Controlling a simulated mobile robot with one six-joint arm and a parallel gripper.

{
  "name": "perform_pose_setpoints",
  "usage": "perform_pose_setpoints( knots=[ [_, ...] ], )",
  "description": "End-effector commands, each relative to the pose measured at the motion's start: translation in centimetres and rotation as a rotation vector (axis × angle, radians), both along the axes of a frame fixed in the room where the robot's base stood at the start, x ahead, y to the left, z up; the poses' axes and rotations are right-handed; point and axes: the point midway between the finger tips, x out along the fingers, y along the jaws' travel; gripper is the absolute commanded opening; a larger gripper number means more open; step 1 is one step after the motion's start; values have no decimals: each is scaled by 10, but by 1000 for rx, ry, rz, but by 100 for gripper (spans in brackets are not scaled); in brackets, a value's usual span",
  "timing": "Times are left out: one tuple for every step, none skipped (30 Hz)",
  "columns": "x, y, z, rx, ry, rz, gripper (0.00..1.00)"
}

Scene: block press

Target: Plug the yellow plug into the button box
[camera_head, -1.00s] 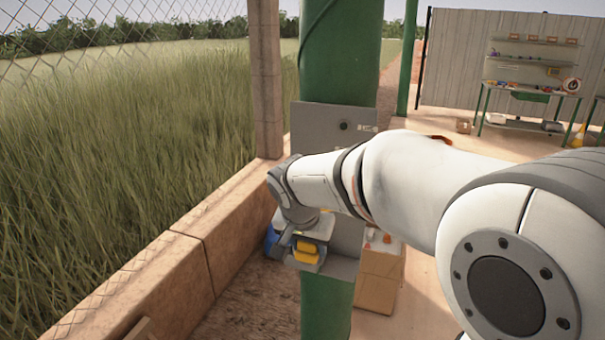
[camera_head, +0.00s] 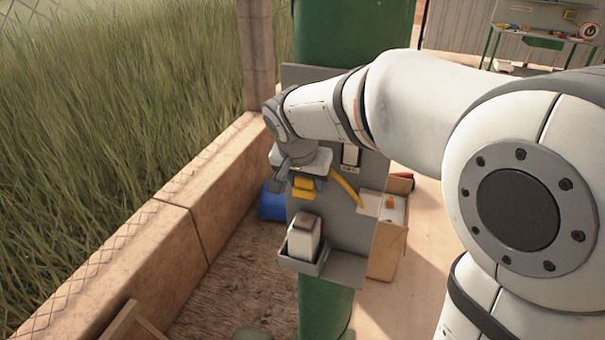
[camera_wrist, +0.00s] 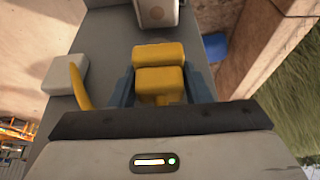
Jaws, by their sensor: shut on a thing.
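The yellow plug (camera_head: 305,187) is between the fingers of my gripper (camera_head: 296,184), in front of a grey panel. In the wrist view the yellow plug (camera_wrist: 160,72) sits between the two blue-grey fingers of my gripper (camera_wrist: 160,88), which is shut on it. A yellow cable (camera_head: 346,187) runs down and right beside the gripper. A pale box (camera_head: 303,238), perhaps the button box, stands in a grey holder low on the panel, below and apart from the plug. It shows at the top of the wrist view (camera_wrist: 155,12). Its socket cannot be made out.
The grey panel (camera_head: 345,225) is fixed to a green post (camera_head: 325,305). A small pale box (camera_head: 351,155) is on the panel, right of my gripper. A cardboard box (camera_head: 387,250) stands behind right. A low wall (camera_head: 165,225) runs along the left.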

Motion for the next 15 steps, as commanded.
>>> perform_pose_setpoints(
  knots=[
    [0, 1, 0, 1, 0, 1, 23],
    [0, 1, 0, 0, 0, 2, 23],
    [0, 1, 0, 0, 0, 2, 23],
    [0, 1, 0, 0, 0, 3, 23],
    [0, 1, 0, 1, 0, 4, 23],
    [0, 1, 0, 1, 0, 4, 23],
    [0, 1, -1, 1, 0, 4, 23],
    [0, 1, -1, 0, 0, 3, 23],
    [0, 1, -2, 0, 0, 3, 23],
    [-1, 1, -3, 0, 0, 3, 23],
    [-1, 2, -4, 0, 0, 3, 23],
    [-1, 2, -6, 0, 0, 3, 23],
    [-1, 2, -8, -1, 0, 4, 23],
    [-1, 2, -10, -1, 0, 4, 23],
    [-1, 2, -13, 0, 1, 4, 23]
  ],
)
